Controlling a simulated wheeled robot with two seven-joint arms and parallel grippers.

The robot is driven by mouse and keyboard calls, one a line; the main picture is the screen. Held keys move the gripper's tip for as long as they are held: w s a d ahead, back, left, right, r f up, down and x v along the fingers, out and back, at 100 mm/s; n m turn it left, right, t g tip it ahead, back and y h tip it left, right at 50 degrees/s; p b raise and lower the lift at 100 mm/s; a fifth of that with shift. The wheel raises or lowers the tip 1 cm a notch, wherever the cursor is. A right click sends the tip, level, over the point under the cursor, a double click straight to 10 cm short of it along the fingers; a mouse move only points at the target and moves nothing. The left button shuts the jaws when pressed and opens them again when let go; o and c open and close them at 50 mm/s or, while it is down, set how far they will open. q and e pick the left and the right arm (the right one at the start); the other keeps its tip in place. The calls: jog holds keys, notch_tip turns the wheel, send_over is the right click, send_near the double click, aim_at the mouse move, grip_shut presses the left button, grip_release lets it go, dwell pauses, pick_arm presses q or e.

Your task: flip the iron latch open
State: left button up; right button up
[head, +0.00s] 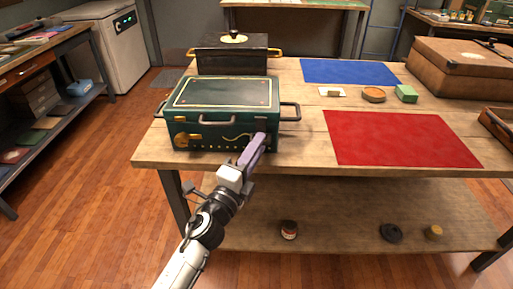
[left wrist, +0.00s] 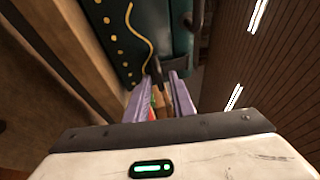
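A dark green chest (head: 222,112) with gold trim sits at the front left of the wooden table, its lid closed. A dark iron latch (head: 261,125) is on the right part of its front. My left gripper (head: 262,137), with purple fingers, reaches up to the chest front just at the latch and partly covers it. In the left wrist view the fingers (left wrist: 162,77) are apart, with a dark piece, apparently the latch (left wrist: 155,67), at their tips. I cannot tell whether they touch it. A gold fitting (head: 189,138) is on the front left. My right gripper is not in view.
A black chest (head: 233,55) stands behind the green one. A red mat (head: 400,139) and a blue mat (head: 348,72) lie to the right, with small items between them. A brown case (head: 459,68) is at the right. A lower shelf (head: 345,215) holds several small objects.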

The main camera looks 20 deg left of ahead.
aim_at(256, 117)
pick_arm(q)
grip_shut()
jog(key=shift+s+d+r+n+g+h+p, duration=0.2)
jog(key=shift+r+n+g+p, duration=0.55)
jog(key=shift+r+g+p, duration=1.5)
jog(key=shift+s+a+r+n+g+h+p, duration=0.1)
jog(key=shift+s+r+n+g+p, duration=0.2)
jog(key=shift+r+n+g+p, duration=1.75)
jog(key=shift+s+d+r+m+g+h+p, duration=0.2)
jog(key=shift+r+m+g+p, duration=0.75)
jog(key=shift+g, duration=2.65)
jog(key=shift+a+f+n, duration=0.15)
jog(key=shift+n, duration=0.4)
